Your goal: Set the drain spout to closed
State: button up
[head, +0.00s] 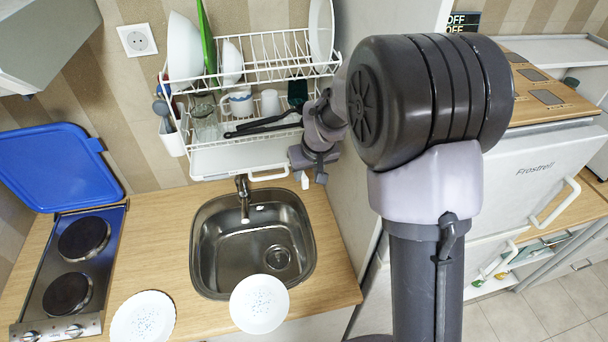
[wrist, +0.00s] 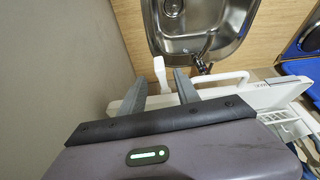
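The drain spout (head: 304,180) is a small white piece at the right front corner of the dish rack's drip tray (head: 240,158). In the wrist view the spout (wrist: 158,72) points up the picture, roughly upright, between my two fingertips. My gripper (head: 308,174) is open, with one finger on each side of the spout. In the wrist view my gripper (wrist: 160,78) shows gaps between the fingers and the spout. The spout's base is hidden behind the gripper body. I cannot tell from its look whether it is open or closed.
A metal sink (head: 252,240) with a faucet (head: 243,195) lies below the rack. The dish rack (head: 270,60) holds plates, cups and utensils. The fridge side wall (head: 352,210) is close on the right. Two plates (head: 260,303) (head: 143,318) lie on the counter's front edge.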

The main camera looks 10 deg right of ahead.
aim_at(305, 178)
jog(key=x, duration=0.4)
jog(key=shift+s+a, duration=0.15)
jog(key=shift+w+f, duration=0.3)
jog(key=shift+f, duration=0.15)
jog(key=shift+s, duration=0.1)
jog(key=shift+c, duration=0.9)
grip_shut()
